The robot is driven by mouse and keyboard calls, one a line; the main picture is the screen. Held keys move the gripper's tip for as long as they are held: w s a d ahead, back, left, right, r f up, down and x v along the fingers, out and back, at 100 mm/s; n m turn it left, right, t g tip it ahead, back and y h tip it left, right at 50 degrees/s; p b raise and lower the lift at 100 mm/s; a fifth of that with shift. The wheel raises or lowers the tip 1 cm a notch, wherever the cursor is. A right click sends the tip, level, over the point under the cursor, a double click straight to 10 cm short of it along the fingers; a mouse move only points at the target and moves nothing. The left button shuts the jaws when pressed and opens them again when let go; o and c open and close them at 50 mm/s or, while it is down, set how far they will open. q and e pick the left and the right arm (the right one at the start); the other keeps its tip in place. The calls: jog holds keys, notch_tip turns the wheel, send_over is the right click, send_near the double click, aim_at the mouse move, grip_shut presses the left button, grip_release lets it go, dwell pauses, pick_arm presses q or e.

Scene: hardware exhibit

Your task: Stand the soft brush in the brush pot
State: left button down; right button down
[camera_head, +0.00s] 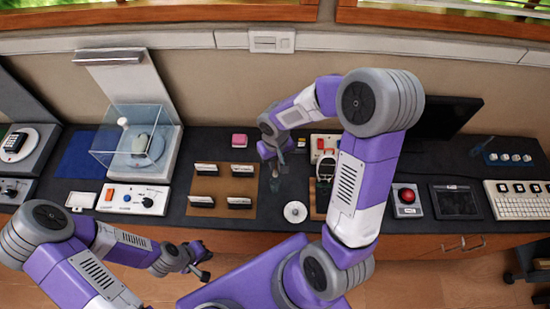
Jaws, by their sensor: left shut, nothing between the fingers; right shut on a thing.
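My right gripper (272,151) is at the back middle of the dark counter, pointing down. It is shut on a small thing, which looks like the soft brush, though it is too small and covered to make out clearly. A small greyish, glassy shape (275,181) is just below this gripper and may be the brush pot. I cannot tell whether the held thing is inside it, touching it or above it. My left gripper (203,270) is shut and empty, in front of the counter's front edge, far from these things.
A brown mat (220,190) with several label holders lies left of the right gripper. A white disc (295,212) lies in front. A clear case (130,138) stands left. A red-button box (407,198) and dark tablet (455,201) are right.

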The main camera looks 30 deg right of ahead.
aim_at(275, 172)
jog(key=shift+f+b, duration=1.55)
jog(key=shift+f, duration=0.75)
notch_tip(275, 172, down, 5)
jog(key=b, duration=0.4)
jog(key=shift+r+b, duration=0.1)
jog(key=shift+b, duration=0.25)
jog(key=c, duration=1)
grip_release()
jog(key=shift+r, duration=0.1)
notch_tip(275, 172, up, 8)
jog(key=shift+f+p, duration=0.25)
jog(key=shift+p, duration=0.55)
